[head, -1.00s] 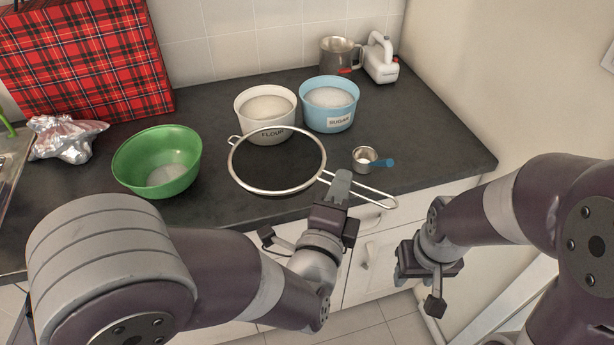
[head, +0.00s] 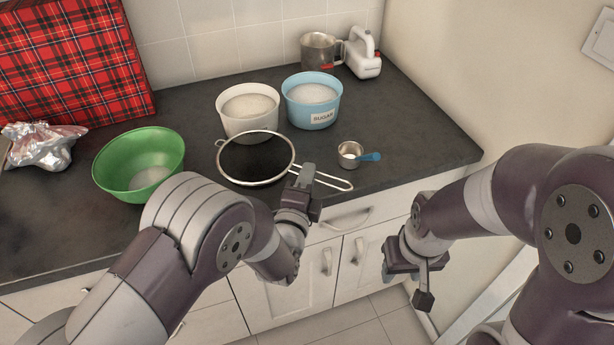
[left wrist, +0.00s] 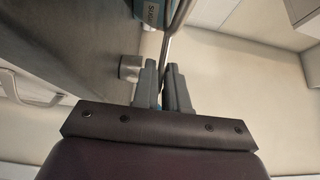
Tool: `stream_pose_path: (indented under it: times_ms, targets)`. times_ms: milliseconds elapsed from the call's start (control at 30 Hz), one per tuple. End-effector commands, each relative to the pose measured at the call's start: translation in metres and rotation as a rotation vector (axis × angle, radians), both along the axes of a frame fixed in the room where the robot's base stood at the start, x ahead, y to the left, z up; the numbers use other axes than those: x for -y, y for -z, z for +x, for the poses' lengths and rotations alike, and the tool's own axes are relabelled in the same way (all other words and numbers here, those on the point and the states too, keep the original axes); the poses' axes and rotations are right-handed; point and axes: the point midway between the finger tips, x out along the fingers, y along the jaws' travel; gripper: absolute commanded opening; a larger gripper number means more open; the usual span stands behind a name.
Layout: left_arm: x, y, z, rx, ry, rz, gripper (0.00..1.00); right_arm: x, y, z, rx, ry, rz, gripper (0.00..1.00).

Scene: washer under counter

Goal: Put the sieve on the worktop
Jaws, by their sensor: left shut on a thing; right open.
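The sieve (head: 256,160) has a round metal rim, dark mesh and a wire handle. It is over the worktop (head: 215,222), in front of the white flour bowl, whose lower front it partly covers in the head view. I cannot tell whether its rim touches the worktop. My left gripper (head: 305,176) is shut on the sieve's handle near the worktop's front edge. In the left wrist view the handle (left wrist: 178,22) runs up from between the fingers (left wrist: 166,80). My right gripper (head: 404,272) is open and empty, in front of the cabinets at the right.
A green bowl (head: 112,178) stands left of the sieve. The flour bowl (head: 249,125) and blue sugar bowl (head: 313,118) stand behind it. A measuring cup (head: 350,154) is to its right. A metal mug (head: 318,52), white appliance (head: 362,55), foil (head: 42,147) and tartan box (head: 75,60) stand further off.

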Motion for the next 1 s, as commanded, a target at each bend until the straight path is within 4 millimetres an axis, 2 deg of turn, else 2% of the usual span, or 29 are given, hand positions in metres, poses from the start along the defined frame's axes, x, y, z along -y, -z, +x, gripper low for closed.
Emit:
stream_pose_path:
  times_ms: [133,167,200,233,600,733,1000]
  targets:
    - [0.0,0.005,0.0,0.0,0.0,0.0,0.0,0.0,0.004,0.0,0.0,0.0,0.0,0.46]
    - [0.0,0.004,0.0,0.0,0.0,0.0,0.19,0.0,0.003,0.0,0.0,0.0,0.0,0.46]
    - [0.0,0.003,0.0,0.0,0.0,0.0,0.32,0.0,0.003,0.0,0.0,0.0,0.0,0.46]
    - [0.0,0.003,0.0,-0.001,0.0,0.0,0.38,0.0,0.003,0.0,0.0,0.0,0.0,0.46]
    - [-0.001,-0.001,-0.004,-0.001,0.0,0.0,0.38,0.0,0.0,0.0,0.0,0.0,0.0,0.46]
    - [-0.007,0.001,-0.027,-0.002,0.002,0.002,0.38,0.0,0.002,0.0,0.0,0.0,0.0,0.46]
    - [-0.025,0.001,-0.091,-0.002,0.003,0.002,0.38,0.0,0.005,0.0,0.0,0.0,0.0,0.46]
